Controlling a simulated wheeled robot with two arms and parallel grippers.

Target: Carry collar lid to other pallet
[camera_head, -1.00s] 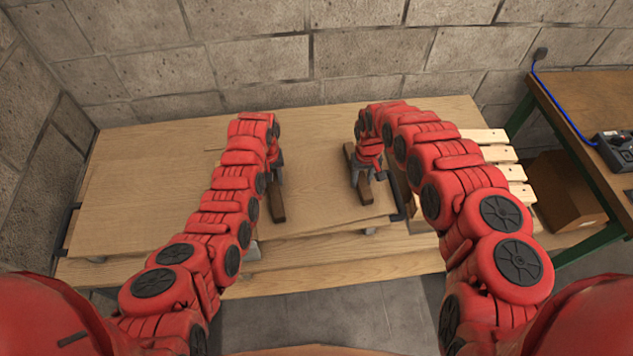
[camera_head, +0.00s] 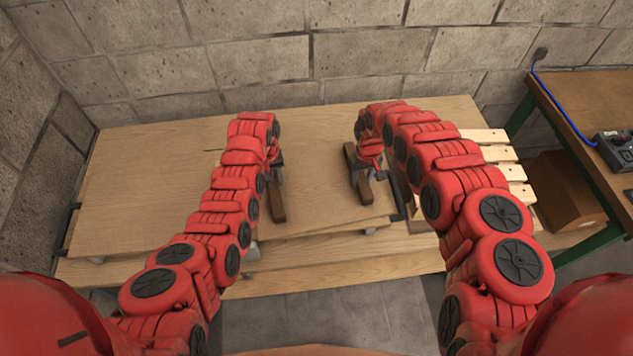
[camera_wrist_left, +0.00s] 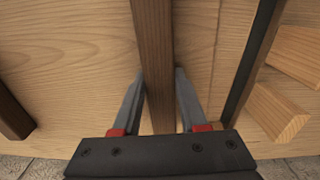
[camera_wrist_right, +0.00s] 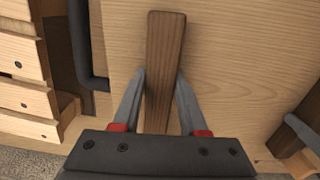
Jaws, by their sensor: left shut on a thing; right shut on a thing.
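The lid is a broad, light wooden board (camera_head: 150,190) with dark wooden bars on top and black handles at its ends. My left gripper (camera_head: 276,180) is shut on one dark bar (camera_head: 278,208); in the left wrist view the bar (camera_wrist_left: 154,50) runs between the fingers (camera_wrist_left: 158,100). My right gripper (camera_head: 364,174) is shut on another dark bar (camera_head: 366,193); in the right wrist view this bar (camera_wrist_right: 165,55) stands between the fingers (camera_wrist_right: 160,100). I cannot tell how far the lid is above what lies under it. My arms hide parts of it.
A pale slatted pallet (camera_head: 512,172) shows at the right, partly behind my right arm. A cardboard box (camera_head: 562,190) stands beyond it, beside a green-legged bench (camera_head: 590,110) with a grey device (camera_head: 614,150). A block wall (camera_head: 350,55) closes the back. Grey floor (camera_head: 330,315) is clear in front.

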